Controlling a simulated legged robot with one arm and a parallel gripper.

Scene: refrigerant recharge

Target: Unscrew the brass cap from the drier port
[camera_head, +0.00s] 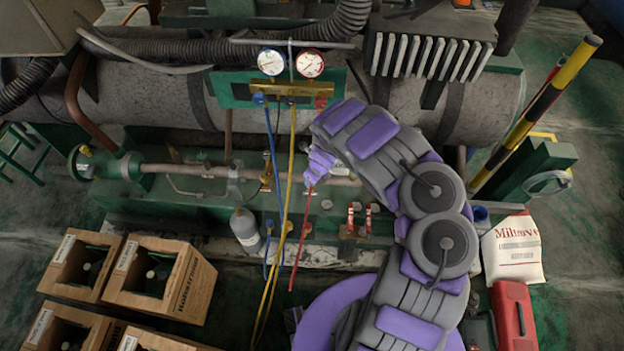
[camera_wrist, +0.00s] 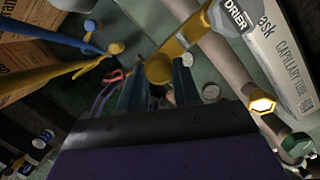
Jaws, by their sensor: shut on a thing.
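My gripper (camera_wrist: 158,82) is shut on a round brass cap (camera_wrist: 158,69), which sits between the two finger ends in the wrist view. A brass hex fitting (camera_wrist: 262,104) shows at the right of the wrist view.
A gauge manifold (camera_head: 290,88) hangs above, with blue and yellow hoses (camera_head: 289,170) running down close by and a red hose (camera_head: 300,235) beside my gripper. A grey bottle (camera_head: 245,228) stands left. Red-handled valves (camera_head: 360,215) are at right.

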